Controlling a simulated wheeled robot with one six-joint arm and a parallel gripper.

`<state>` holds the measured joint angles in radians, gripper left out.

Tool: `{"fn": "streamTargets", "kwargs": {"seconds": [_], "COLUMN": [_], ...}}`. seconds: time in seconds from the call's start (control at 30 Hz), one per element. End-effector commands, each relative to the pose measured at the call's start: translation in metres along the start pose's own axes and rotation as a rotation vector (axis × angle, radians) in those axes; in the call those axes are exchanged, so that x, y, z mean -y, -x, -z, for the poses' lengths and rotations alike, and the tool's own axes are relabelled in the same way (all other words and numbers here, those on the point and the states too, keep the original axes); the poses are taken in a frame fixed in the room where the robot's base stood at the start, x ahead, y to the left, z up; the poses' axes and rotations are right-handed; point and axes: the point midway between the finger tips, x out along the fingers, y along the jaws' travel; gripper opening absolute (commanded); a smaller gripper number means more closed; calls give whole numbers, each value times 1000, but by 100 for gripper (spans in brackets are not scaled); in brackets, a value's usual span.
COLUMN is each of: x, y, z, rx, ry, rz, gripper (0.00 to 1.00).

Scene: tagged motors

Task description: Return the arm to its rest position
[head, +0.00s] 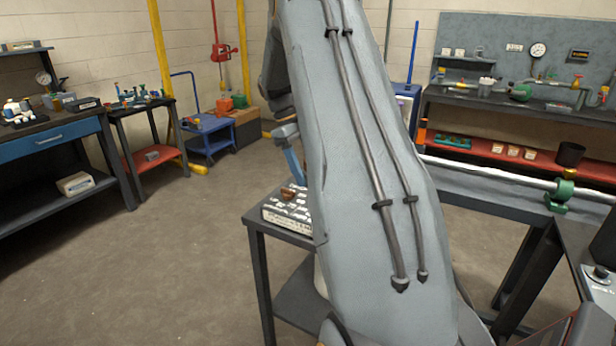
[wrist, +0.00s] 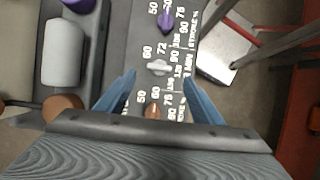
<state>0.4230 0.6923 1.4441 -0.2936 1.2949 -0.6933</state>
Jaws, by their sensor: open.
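My arm (head: 375,180) fills the middle of the head view as a large grey link with dark hoses. My gripper shows in the wrist view (wrist: 158,75) with its two blue fingers spread apart and nothing gripped between them. In the head view a blue finger (head: 293,165) shows beside the arm, and the rest of the gripper is mostly hidden. Beyond the fingers lies a dark panel (wrist: 135,35) with white numbers. It bears a purple knob (wrist: 166,20), a pale knob (wrist: 158,67) and a copper knob (wrist: 153,109).
A dark small table (head: 262,275) carries a white-marked box (head: 283,212), partly behind my arm. Workbenches stand at the left (head: 60,140) and back right (head: 475,95). A pipe with a green flange (head: 559,196) runs at the right. Floor (head: 150,270) at the front left is clear.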

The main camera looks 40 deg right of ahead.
Motion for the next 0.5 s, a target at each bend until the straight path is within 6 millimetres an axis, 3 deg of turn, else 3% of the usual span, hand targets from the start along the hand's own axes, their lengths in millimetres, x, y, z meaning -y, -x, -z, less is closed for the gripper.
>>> {"fn": "streamTargets", "kwargs": {"seconds": [0.4,0.5], "x": [0,8], "y": [0,1], "z": [0,3], "rx": [-1,-12], "ry": [0,-4], "rz": [0,-5], "gripper": [61,61]}}
